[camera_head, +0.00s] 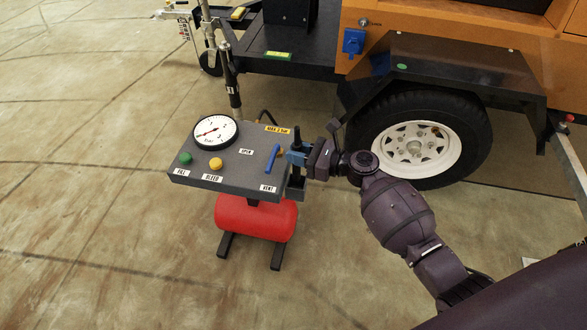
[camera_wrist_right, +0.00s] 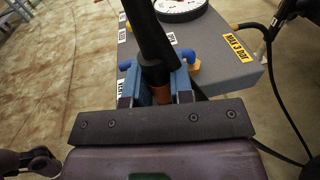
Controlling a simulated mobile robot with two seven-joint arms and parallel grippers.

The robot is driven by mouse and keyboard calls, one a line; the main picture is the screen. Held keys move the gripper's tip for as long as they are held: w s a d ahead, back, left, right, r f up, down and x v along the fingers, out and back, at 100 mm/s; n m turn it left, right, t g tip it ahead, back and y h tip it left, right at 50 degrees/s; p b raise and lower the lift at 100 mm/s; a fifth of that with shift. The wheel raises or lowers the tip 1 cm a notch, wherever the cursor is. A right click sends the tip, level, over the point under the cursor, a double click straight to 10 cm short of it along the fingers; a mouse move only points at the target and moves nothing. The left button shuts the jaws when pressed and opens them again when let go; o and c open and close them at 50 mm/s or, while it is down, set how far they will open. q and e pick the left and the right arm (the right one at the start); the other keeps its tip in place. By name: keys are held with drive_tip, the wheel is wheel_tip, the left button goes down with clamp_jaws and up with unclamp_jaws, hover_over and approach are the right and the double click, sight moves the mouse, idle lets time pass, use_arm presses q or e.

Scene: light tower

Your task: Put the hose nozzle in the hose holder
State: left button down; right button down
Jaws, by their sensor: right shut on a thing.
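My right gripper (camera_head: 297,157) is at the right edge of the grey control panel (camera_head: 231,176). Its blue fingers are shut on the black hose nozzle (camera_head: 297,142), which stands roughly upright between them. In the right wrist view, the nozzle (camera_wrist_right: 150,40) rises between the two fingers (camera_wrist_right: 155,88), with a brown band low on it. A dark block, seemingly the hose holder (camera_head: 295,190), is at the panel's right side, just below the gripper. I cannot tell whether the nozzle's lower end is inside it. My left gripper is out of view.
The panel bears a round gauge (camera_head: 215,131), a green button (camera_head: 185,158), a yellow button (camera_head: 216,164) and a blue lever (camera_head: 272,158). A red tank (camera_head: 256,220) is underneath. The trailer wheel (camera_head: 415,147) is close behind my right arm. A black hose (camera_wrist_right: 286,90) hangs beside the panel.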

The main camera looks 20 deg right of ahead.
sight(297, 170)
drive_tip(key=shift+f, duration=0.65)
wheel_tip(297, 170, down, 5)
drive_tip(key=shift+s+f+b, duration=0.1)
drive_tip(key=shift+b, duration=1.1)
drive_tip(key=shift+f, duration=0.25)
drive_tip(key=shift+r, duration=0.15)
drive_tip(key=shift+f, duration=0.25)
drive_tip(key=c, duration=1.3)
unclamp_jaws()
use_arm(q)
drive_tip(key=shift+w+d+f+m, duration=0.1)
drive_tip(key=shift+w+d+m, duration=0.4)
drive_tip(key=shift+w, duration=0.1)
